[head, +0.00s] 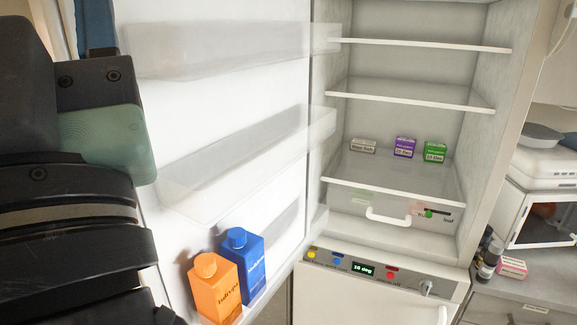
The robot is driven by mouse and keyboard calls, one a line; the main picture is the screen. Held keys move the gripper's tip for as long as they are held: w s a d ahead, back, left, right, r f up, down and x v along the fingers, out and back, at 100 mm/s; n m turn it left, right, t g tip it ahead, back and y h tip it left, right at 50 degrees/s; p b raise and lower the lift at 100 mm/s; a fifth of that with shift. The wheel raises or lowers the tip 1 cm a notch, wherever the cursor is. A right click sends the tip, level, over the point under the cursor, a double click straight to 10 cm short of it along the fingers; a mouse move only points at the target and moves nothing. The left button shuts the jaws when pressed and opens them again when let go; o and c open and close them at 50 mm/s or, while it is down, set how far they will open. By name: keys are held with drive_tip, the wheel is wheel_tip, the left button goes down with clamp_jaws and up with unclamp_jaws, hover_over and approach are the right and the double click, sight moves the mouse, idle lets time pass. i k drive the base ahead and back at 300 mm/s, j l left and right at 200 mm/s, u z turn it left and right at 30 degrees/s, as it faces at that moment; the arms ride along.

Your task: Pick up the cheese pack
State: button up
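Three small packs stand on a shelf inside the open fridge in the head view: a low whitish pack (362,146) at the left, a purple pack (404,147) in the middle and a green pack (434,151) at the right. Their print is too small to read, so I cannot tell which is the cheese pack. Part of my arm fills the left side of the picture, well away from the packs. My gripper's fingers do not show.
The open fridge door (250,75) has clear bins; an orange carton (213,290) and a blue carton (243,258) stand low on it. A drawer with a white handle (388,216) lies under the packs. The shelves above (415,93) are empty.

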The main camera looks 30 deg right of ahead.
sight(514, 268)
drive_tip(key=k+l+z, duration=0.2)
drive_tip(key=l+z, duration=0.15)
drive_tip(key=k+l+z, duration=0.1)
drive_tip(key=l+z, duration=0.3)
drive_tip(key=k+l+z, duration=0.1)
drive_tip(key=l+z, duration=0.25)
drive_tip(key=l, duration=0.2)
drive_tip(key=k+l, duration=0.1)
drive_tip(key=l, duration=1.15)
drive_tip(key=z, duration=0.05)
